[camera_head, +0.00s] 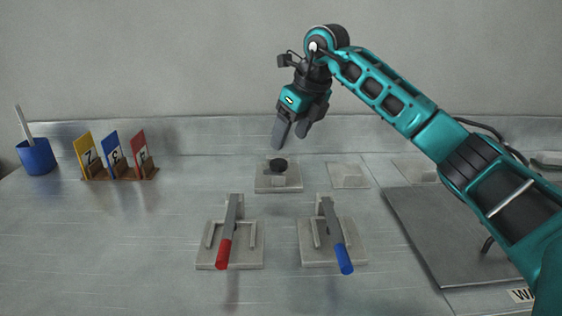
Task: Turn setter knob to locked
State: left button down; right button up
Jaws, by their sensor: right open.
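The setter knob (278,165) is a round black knob on a small block, on a grey base plate (278,188) near the middle of the table. Its locked or unlocked marking is too small to read. My right gripper (290,140) comes in from the right and hangs above the knob, pointing down, with its grey fingers apart. It is open and empty, and it looks clear of the knob. My left gripper is not in view.
Two clamps with a red handle (223,254) and a blue handle (344,259) stand in front of the knob. Numbered cards in a wooden rack (120,174) and a blue cup (37,157) are at left. A dark plate (455,235) lies at right.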

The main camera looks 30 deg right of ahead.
aim_at(279, 162)
jog(key=b+x, duration=0.1)
jog(key=x, duration=0.6)
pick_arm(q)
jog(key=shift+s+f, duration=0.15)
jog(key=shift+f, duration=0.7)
pick_arm(e)
jog(key=shift+w+a+f, duration=0.1)
jog(key=shift+w+f, duration=0.05)
jog(key=shift+f, duration=0.15)
jog(key=shift+c, duration=0.3)
jog(key=c, duration=1)
